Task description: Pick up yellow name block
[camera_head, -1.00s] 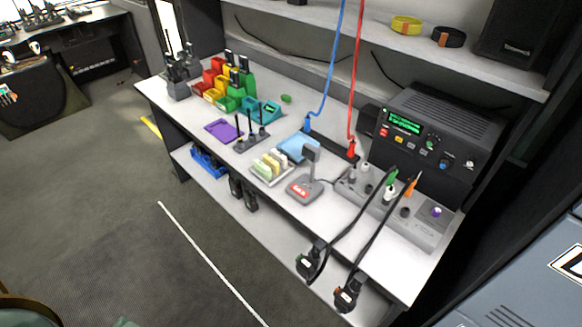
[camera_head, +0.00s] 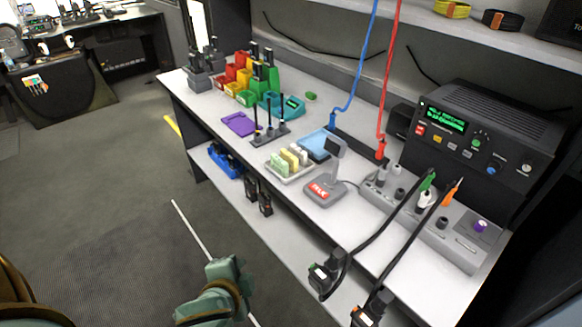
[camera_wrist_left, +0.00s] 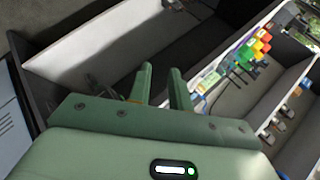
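The yellow name block (camera_head: 290,160) stands in a small pale tray (camera_head: 290,178) on the workbench, between green blocks (camera_head: 280,165) and white blocks (camera_head: 301,153). My left gripper (camera_head: 226,269) is in the lower middle of the head view, in front of the bench and well short of the tray. In the left wrist view its two fingers (camera_wrist_left: 160,80) stand apart with nothing between them. I cannot pick out the yellow block in that view. My right gripper is not in view.
A purple mat (camera_head: 238,124) and coloured bins (camera_head: 243,84) are farther left. A shelf overhangs the back.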

